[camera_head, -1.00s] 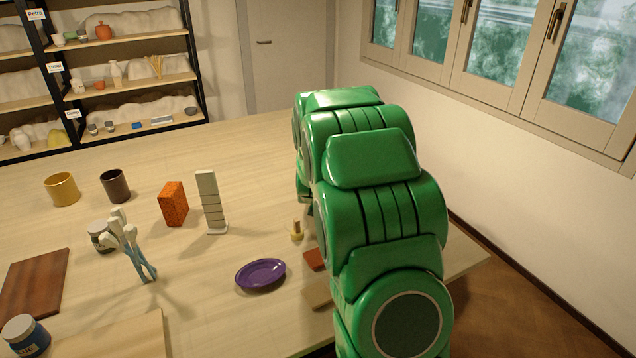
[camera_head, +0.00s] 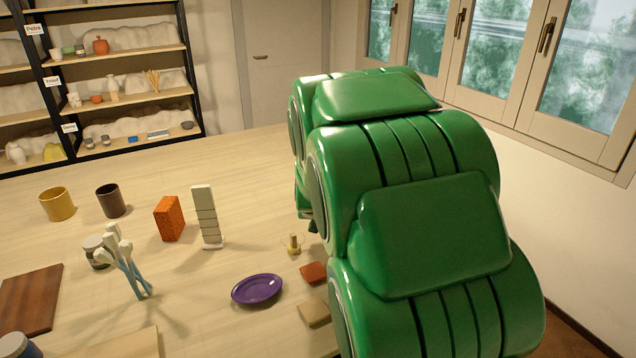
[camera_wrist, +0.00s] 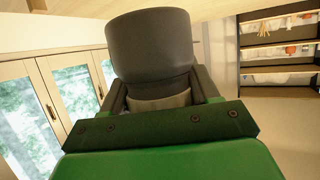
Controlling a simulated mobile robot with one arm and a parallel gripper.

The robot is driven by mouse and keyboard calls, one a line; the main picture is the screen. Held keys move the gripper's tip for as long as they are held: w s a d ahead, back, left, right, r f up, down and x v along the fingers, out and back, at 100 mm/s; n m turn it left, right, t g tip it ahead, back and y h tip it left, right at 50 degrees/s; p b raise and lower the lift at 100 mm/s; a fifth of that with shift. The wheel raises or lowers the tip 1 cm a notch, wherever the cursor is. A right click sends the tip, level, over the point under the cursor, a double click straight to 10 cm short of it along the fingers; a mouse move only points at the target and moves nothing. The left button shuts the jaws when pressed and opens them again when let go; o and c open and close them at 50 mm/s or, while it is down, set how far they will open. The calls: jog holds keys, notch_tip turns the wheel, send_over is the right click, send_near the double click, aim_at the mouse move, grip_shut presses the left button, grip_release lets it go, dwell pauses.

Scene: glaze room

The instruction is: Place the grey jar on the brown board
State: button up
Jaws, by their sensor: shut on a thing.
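The grey jar (camera_wrist: 150,45) fills the upper middle of the wrist view. It has a dark grey wide part and a pale band between the fingers. My gripper (camera_wrist: 160,88) is shut on it, with a dark finger on each side. In the head view my green arm hides the gripper and the held jar. The brown board (camera_head: 30,298) lies flat at the left of the table, with nothing seen on its visible part.
A jar (camera_head: 97,252) stands behind upright tools (camera_head: 125,262), right of the board. Mugs, an orange block (camera_head: 169,218), a pale stack (camera_head: 207,217) and a purple plate (camera_head: 257,289) stand across the table.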

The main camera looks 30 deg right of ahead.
jog(key=shift+v, duration=1.55)
